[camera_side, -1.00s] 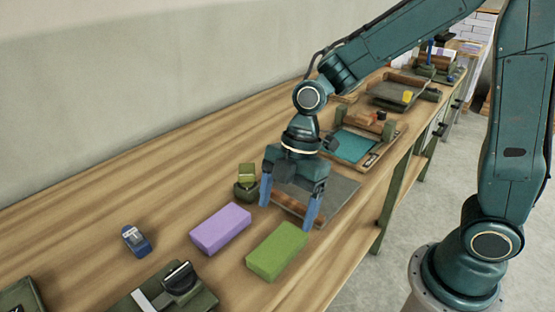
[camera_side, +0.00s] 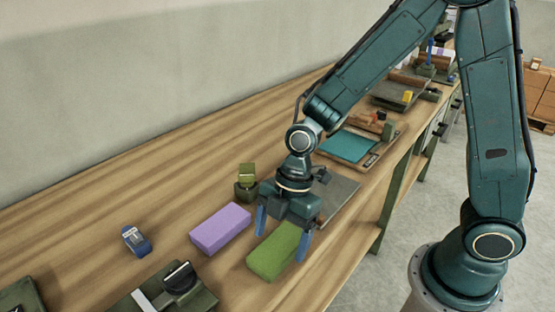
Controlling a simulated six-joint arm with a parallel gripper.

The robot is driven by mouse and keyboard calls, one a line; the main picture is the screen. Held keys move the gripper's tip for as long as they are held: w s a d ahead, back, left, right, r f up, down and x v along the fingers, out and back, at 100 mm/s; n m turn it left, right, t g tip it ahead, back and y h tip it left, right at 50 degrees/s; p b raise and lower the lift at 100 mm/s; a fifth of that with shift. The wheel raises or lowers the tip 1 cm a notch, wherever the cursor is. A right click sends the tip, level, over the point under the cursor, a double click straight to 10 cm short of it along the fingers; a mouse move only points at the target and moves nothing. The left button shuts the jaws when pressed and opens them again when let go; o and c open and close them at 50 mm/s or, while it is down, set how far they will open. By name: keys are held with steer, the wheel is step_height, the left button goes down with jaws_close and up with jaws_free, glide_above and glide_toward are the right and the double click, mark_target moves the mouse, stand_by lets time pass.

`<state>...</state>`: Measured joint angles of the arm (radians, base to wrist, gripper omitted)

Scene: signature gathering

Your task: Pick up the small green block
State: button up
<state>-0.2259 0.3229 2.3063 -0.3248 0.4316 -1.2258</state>
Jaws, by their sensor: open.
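A green block (camera_side: 272,258) lies on the wooden table, near its front edge. Its right end is partly hidden behind my gripper. My gripper (camera_side: 281,240) points down with its blue-tipped fingers spread, one to the left of the block's far end and one to its right. The fingers are open and empty. I cannot tell whether they touch the block or the table. A smaller dark green item with a lighter green top (camera_side: 246,182) stands on the table behind and left of the gripper.
A purple block (camera_side: 220,229) lies just left of the green block. A blue item (camera_side: 136,241) stands further left, and a dark green device (camera_side: 177,285) sits at the front. A grey board (camera_side: 338,195) lies behind my gripper. The table (camera_side: 85,215) is bare toward the wall.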

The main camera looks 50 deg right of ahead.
mark_target(280, 244)
steer(key=shift+a+f, duration=0.15)
steer(key=shift+f, duration=0.35)
steer(key=c, duration=1.1)
steer(key=shift+c, duration=0.2)
steer(key=shift+r, duration=0.15)
step_height(280, 244, up, 20)
stand_by(0.5)
